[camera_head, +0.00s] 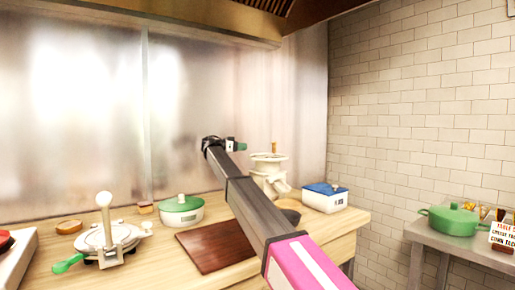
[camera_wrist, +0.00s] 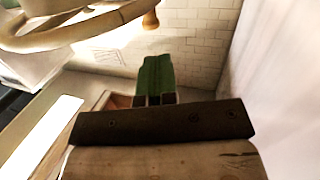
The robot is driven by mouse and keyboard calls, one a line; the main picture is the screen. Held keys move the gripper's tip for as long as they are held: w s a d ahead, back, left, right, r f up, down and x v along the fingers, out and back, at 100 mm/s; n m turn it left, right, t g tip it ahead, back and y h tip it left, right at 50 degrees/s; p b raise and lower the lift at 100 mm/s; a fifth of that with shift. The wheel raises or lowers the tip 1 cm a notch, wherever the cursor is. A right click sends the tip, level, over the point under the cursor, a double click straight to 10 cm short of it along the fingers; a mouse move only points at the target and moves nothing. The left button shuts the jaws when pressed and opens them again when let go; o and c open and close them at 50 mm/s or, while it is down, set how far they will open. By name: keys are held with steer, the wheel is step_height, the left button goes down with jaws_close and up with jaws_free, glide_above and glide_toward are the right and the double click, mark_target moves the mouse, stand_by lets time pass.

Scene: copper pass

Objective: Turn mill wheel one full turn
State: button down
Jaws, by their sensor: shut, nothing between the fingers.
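The cream mill (camera_head: 267,182) stands on the wooden counter behind my arm, which hides part of it. Its wheel (camera_head: 266,157) lies near the top, and a brown wooden handle (camera_head: 274,147) stands up from it. In the wrist view the wheel's curved rim (camera_wrist: 92,28) fills the upper left, with the handle (camera_wrist: 151,20) at its right end. My gripper (camera_head: 241,146) is shut and empty, left of the handle in the head view.
A blue-and-white box (camera_head: 325,198) sits right of the mill. A brown board (camera_head: 215,247) and a green-lidded white pot (camera_head: 181,211) lie to the left. A white press-like device (camera_head: 108,240) stands further left. A steel wall (camera_head: 100,110) rises behind the counter.

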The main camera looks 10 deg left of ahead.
steer(key=d+r+n+y, duration=0.1)
steer(key=n+y, duration=0.1)
steer(key=d+r+n+y, duration=0.1)
steer(key=d+n+y, duration=0.1)
steer(key=d+r+n+y, duration=0.1)
steer(key=r+n, duration=0.1)
steer(key=n, duration=0.1)
steer(key=shift+s+d+g+y, duration=0.2)
steer(key=shift+d+g+y, duration=0.1)
steer(key=shift+d+y, duration=0.1)
step_height(320, 180, up, 4)
steer(key=s+n+y, duration=0.2)
steer(key=n+y, duration=0.3)
steer(key=n, duration=0.1)
steer(key=w+d+f+n, duration=0.1)
steer(key=w+d+f, duration=0.5)
steer(key=d+f, duration=0.1)
steer(key=shift+d+y, duration=0.3)
steer(key=shift+d, duration=0.15)
steer(key=shift+f, duration=0.1)
